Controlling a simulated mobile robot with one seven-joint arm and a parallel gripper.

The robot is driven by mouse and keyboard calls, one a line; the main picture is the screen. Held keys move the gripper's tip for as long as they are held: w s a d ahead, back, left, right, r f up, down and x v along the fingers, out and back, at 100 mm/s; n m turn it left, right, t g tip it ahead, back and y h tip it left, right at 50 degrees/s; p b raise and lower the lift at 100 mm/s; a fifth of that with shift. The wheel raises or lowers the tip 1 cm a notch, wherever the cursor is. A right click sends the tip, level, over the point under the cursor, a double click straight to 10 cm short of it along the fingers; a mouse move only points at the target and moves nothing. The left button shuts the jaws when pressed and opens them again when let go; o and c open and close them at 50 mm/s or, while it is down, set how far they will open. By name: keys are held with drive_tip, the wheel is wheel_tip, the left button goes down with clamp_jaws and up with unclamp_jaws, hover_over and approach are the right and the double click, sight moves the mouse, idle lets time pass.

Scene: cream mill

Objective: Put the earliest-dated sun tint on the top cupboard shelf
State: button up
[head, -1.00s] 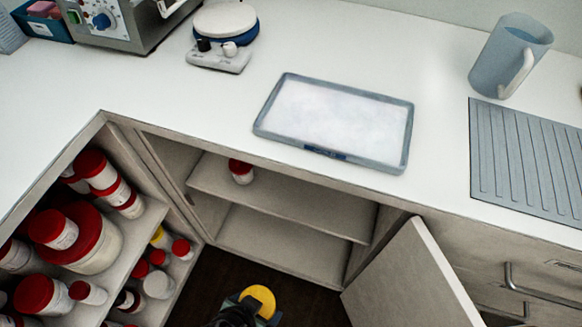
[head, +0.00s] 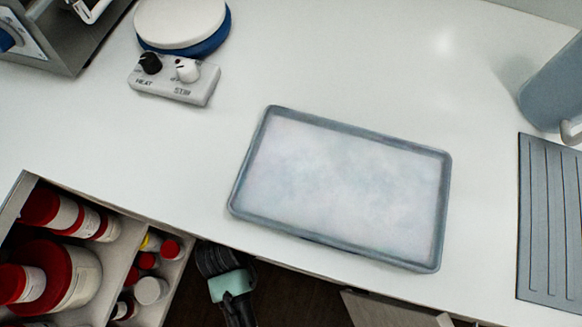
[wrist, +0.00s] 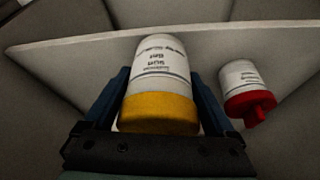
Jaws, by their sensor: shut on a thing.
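In the wrist view my gripper (wrist: 158,78) is shut on a white jar with a yellow lid, the sun tint (wrist: 160,62). Its label reads "sun tint" upside down in this view; any date is too small to read. A pale cupboard shelf (wrist: 65,72) shows around the held jar. I cannot tell whether the jar touches it. A small white jar with a red lid (wrist: 241,76) is beside the held jar, to its right, apart from the gripper. In the head view the counter edge hides my gripper's fingers, the held jar and the cupboard inside.
The white counter (head: 330,70) bears a grey-rimmed tray (head: 236,190), a hotplate stirrer (head: 180,82), a blue jug (head: 555,85) and a ribbed mat (head: 548,210). Left, an open compartment holds several red-lidded jars (head: 75,275). An open door's edge (head: 390,308) is at bottom right.

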drive_tip(key=w+d, duration=0.1)
drive_tip(key=w, duration=0.2)
drive_tip(key=w+d+b, duration=0.1)
drive_tip(key=w+d, duration=0.1)
drive_tip(key=w, duration=0.1)
drive_tip(key=w+d, duration=0.2)
drive_tip(key=w, duration=0.1)
drive_tip(key=shift+w+d, duration=0.2)
drive_tip(key=shift+w, duration=0.15)
drive_tip(key=w, duration=0.1)
drive_tip(key=w+d+f+b, duration=0.1)
drive_tip(key=shift+w+d, duration=0.25)
drive_tip(key=shift+w, duration=0.1)
drive_tip(key=shift+f, duration=0.3)
drive_tip(key=o, duration=1.3)
drive_tip(key=shift+f, duration=0.1)
